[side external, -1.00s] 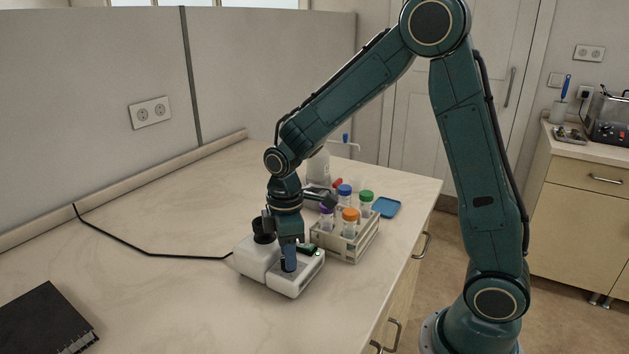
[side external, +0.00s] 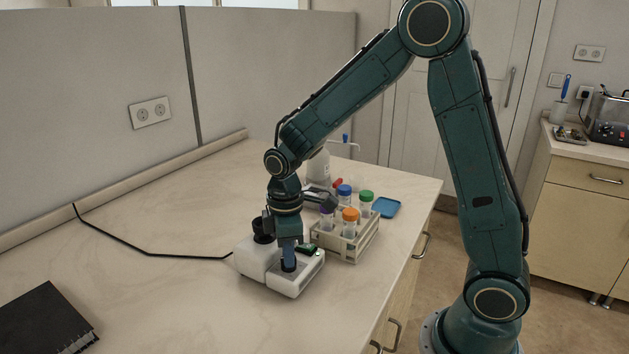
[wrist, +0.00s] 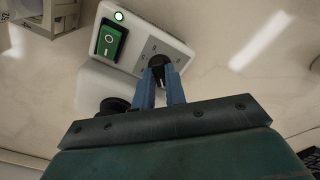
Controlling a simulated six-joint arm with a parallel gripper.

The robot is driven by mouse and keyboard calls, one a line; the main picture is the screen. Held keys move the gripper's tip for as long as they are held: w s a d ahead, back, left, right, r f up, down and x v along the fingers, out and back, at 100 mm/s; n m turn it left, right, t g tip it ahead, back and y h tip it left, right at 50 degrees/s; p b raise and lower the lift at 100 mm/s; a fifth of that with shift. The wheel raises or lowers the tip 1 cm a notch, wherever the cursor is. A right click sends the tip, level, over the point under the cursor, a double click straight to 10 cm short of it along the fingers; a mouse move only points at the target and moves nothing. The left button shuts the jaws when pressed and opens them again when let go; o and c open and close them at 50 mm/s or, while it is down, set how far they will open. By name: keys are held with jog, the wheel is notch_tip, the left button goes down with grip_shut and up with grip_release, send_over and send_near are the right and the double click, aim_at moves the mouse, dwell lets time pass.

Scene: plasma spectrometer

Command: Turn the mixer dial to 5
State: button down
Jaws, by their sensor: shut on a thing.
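The mixer (side external: 298,279) is a white two-part device on the counter, with a black round cup on its rear part. In the wrist view the mixer (wrist: 182,50) shows a panel with a green rocker switch (wrist: 109,40), a lit green lamp and small marks around the dial. The dial (wrist: 158,63) is a small black knob. My gripper (wrist: 160,76) points down over the panel with its blue fingers shut on the dial. In the side view my gripper (side external: 288,262) hides most of the dial. The dial's setting is too small to read.
A rack (side external: 341,249) of capped tubes stands close to the right of the mixer. Behind it are a white bottle (side external: 318,170) and a blue tray (side external: 387,207). A black cable (side external: 150,251) runs left from the mixer. A dark notebook (side external: 45,322) lies front left.

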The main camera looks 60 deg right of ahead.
jog(key=m, duration=1.9)
jog(key=shift+m, duration=0.3)
jog(key=m, duration=0.6)
jog(key=shift+m, duration=0.3)
jog(key=c, duration=1.4)
grip_release()
jog(key=shift+c, duration=0.2)
jog(key=shift+r, duration=0.1)
